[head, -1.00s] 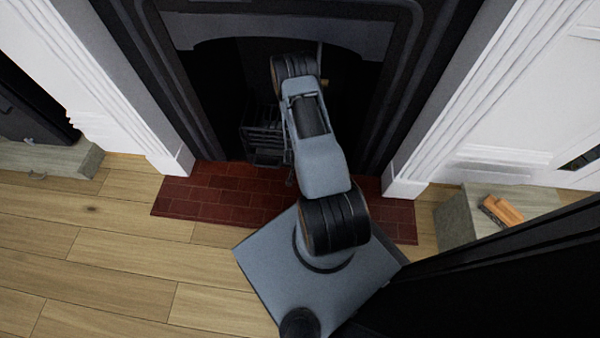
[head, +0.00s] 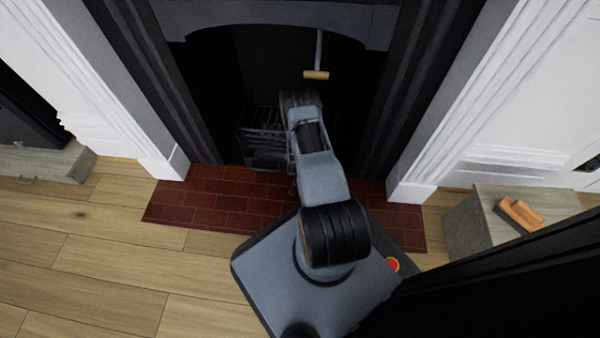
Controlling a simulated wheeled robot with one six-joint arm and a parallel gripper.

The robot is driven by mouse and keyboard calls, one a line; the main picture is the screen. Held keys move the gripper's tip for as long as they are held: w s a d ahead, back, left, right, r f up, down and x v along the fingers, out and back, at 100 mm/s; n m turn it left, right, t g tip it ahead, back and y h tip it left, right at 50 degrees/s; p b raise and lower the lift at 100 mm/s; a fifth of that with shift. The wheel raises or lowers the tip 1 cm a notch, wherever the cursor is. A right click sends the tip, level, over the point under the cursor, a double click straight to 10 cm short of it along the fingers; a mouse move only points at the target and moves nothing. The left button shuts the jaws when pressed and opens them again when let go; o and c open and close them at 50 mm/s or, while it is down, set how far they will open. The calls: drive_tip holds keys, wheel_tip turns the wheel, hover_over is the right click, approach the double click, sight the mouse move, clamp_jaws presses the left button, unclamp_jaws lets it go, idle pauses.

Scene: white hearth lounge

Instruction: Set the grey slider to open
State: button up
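A thin grey rod with a wooden crossbar handle (head: 316,75) hangs down in the upper part of the dark fireplace opening (head: 215,90). I cannot tell whether this is the grey slider, and no other slider is clear. My arm reaches into the opening, and its far end shows just below the handle, apart from it in the picture. My gripper is hidden beyond the arm's links, so its fingers cannot be seen.
A dark metal grate (head: 262,140) stands in the fireplace, left of my arm. A red brick hearth (head: 215,200) lies in front. A grey box (head: 468,225) with a wooden object (head: 519,213) is at right. Wooden floor (head: 110,265) is clear at left.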

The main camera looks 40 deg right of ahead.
drive_tip(key=shift+d+f, duration=0.1)
drive_tip(key=shift+f, duration=0.15)
drive_tip(key=shift+c, duration=0.2)
clamp_jaws()
idle(0.3)
